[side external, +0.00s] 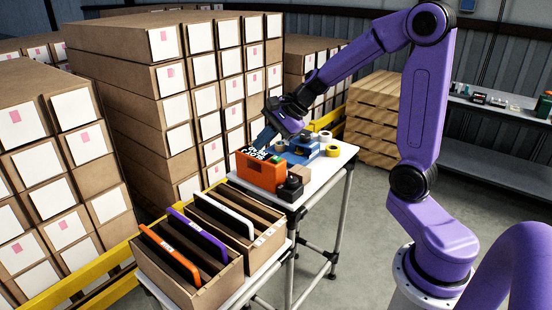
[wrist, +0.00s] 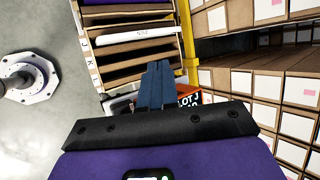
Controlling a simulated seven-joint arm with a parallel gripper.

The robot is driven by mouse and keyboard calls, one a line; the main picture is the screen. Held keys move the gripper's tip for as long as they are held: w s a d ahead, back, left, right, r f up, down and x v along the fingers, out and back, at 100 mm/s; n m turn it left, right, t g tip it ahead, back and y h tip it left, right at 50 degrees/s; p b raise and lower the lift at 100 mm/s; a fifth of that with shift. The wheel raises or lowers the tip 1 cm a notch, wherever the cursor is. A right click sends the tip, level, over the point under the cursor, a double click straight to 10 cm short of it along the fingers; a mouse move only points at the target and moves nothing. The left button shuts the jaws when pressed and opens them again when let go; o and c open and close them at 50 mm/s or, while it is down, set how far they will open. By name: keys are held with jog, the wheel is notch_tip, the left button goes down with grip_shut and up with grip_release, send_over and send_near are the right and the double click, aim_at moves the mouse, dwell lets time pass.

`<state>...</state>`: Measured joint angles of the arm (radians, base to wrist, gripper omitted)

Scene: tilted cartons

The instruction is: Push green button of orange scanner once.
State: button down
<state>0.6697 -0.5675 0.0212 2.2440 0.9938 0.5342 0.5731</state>
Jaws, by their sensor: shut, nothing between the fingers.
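The orange scanner (side external: 259,175) stands on the white table, with black and white lettering along its top edge. A small green patch, likely its green button (side external: 275,158), shows at the top right of the scanner. My gripper (side external: 262,147) is shut and empty, its blue fingers pointing down just above the scanner's top. Whether the fingertips touch it cannot be told. In the wrist view the closed blue fingers (wrist: 156,75) hide much of the scanner (wrist: 188,90), and the button cannot be seen there.
A black device (side external: 291,188) and small brown box (side external: 299,173) stand right of the scanner. Tape rolls (side external: 333,152) and blue items lie behind. Stacked boxes (side external: 125,75) rise at the left.

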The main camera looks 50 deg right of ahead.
aim_at(279, 159)
jog(key=w+d+m+t+h, duration=0.2)
jog(key=d+m, duration=0.6)
jog(key=d, duration=0.4)
jog(key=shift+w+r+t+h, duration=0.3)
jog(key=shift+w+h, duration=0.2)
jog(key=shift+w, duration=0.5)
jog(key=shift+f, duration=0.15)
jog(key=shift+f, duration=4.25)
jog(key=shift+f, duration=0.1)
jog(key=shift+f, duration=0.35)
